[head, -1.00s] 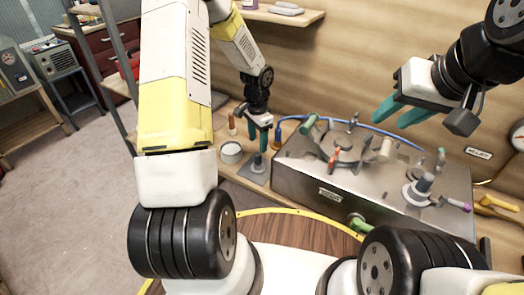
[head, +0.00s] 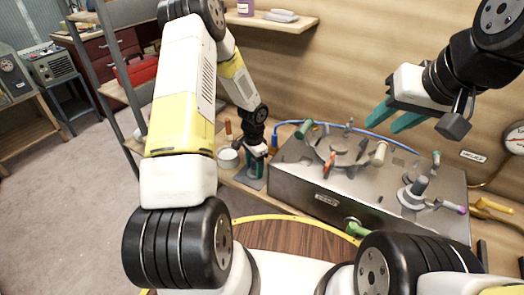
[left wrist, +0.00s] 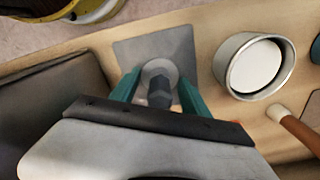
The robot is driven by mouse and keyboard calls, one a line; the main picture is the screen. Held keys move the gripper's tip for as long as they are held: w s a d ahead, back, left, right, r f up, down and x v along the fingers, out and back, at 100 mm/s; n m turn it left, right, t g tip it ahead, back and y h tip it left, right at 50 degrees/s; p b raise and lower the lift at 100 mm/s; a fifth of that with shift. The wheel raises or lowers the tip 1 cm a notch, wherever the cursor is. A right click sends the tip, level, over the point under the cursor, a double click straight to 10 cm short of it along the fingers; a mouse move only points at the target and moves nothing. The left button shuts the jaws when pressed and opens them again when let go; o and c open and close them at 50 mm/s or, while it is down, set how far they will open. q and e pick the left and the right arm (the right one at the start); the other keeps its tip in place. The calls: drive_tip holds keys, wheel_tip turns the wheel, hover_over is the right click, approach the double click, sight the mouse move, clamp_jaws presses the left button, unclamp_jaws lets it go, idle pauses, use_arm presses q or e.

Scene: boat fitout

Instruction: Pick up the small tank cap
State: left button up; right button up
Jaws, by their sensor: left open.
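The small tank cap (left wrist: 160,73), a pale round disc with a dark hexagonal knob, stands on a grey square mat (left wrist: 190,48) in the left wrist view. My left gripper (left wrist: 157,88) is open, with one teal finger on each side of the cap; I cannot tell whether they touch it. In the head view my left gripper (head: 255,168) points down over the mat beside the metal tank (head: 300,186), and its fingers hide the cap there. My right gripper (head: 383,122) is open and empty in the air above the tank.
A round tin with a white inside (left wrist: 255,68) stands close to the right of the cap, with a wooden-handled tool (left wrist: 298,130) near it. A shelf (head: 270,20) is on the wall behind.

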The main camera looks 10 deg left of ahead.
use_arm(q)
clamp_jaws()
drive_tip(key=shift+r, duration=0.15)
drive_tip(key=shift+r, duration=0.5)
wheel_tip(320, 180, up, 2)
drive_tip(key=shift+w+r, duration=0.1)
drive_tip(key=shift+r, duration=0.15)
drive_tip(key=s+d+r, duration=0.1)
drive_tip(key=s, duration=1.5)
drive_tip(key=shift+d+r, duration=0.15)
